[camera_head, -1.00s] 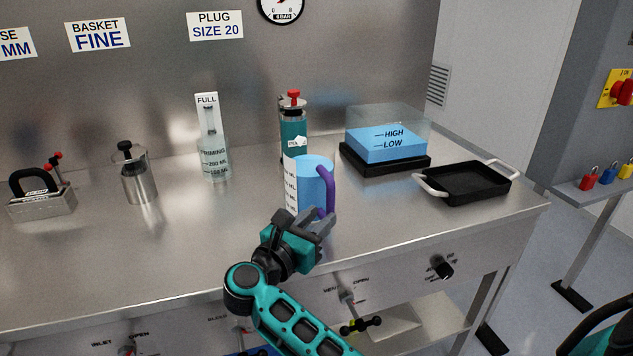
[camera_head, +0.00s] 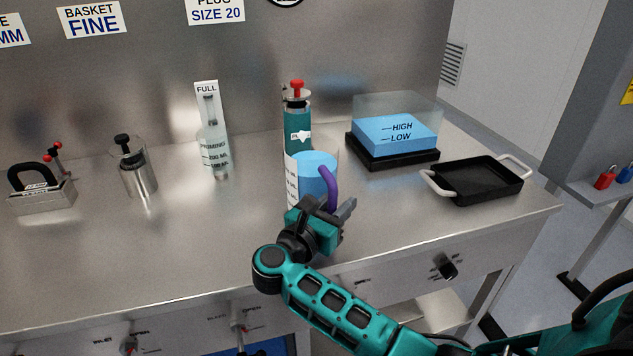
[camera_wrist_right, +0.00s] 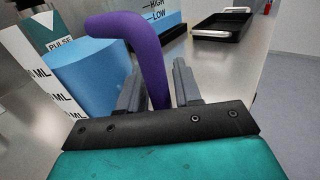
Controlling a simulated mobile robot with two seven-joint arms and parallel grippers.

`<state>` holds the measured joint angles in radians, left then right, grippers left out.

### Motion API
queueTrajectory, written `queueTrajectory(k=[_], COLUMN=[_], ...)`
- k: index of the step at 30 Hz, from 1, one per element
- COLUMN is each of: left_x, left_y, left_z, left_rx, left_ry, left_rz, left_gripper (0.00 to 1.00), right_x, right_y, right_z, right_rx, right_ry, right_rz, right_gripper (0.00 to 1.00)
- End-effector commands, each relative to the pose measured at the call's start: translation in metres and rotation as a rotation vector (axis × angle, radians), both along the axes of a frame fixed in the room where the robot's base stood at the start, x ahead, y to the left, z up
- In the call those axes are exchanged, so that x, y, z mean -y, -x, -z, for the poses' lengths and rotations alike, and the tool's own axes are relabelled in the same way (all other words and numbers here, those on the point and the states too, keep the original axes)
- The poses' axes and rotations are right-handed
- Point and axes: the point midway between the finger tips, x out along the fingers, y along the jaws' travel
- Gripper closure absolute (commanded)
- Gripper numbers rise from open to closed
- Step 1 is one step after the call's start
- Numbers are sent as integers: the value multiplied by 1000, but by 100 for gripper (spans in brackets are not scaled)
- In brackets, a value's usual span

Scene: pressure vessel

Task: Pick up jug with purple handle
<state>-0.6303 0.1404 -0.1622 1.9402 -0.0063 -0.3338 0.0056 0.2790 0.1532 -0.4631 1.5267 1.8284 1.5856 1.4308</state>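The jug (camera_head: 311,166) stands upright on the metal bench, with blue content, a white scale strip and a purple handle (camera_head: 331,186) on its right side. In the head view my right gripper (camera_head: 337,212) is at the handle's lower part and hides the jug's lower front. In the right wrist view the jug (camera_wrist_right: 92,77) fills the left, and the handle (camera_wrist_right: 140,42) passes down between the two grey fingers of my right gripper (camera_wrist_right: 156,82). The fingers are apart, with a gap showing beside the handle. My left gripper is not in view.
A teal pulse cylinder (camera_head: 297,122) stands close behind the jug. A blue-filled clear tank (camera_head: 394,137) and a black tray with white handles (camera_head: 478,181) are to the right. A clear measuring flask (camera_head: 213,150) and a steel canister (camera_head: 137,178) are to the left.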

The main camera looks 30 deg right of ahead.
Motion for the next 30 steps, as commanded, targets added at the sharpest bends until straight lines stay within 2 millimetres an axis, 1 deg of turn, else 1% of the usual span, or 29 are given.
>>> queueTrajectory(k=[6, 16, 30], left_x=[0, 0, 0], left_y=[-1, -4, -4], left_z=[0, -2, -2], left_rx=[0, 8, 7], left_ry=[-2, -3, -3], left_rz=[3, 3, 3], left_gripper=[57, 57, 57], right_x=[0, 0, 0], right_y=[0, 0, 0], right_z=[0, 0, -1], right_rx=[0, 0, 3], right_ry=[0, 0, 0], right_rz=[0, 0, 0], right_gripper=[67, 99, 100])
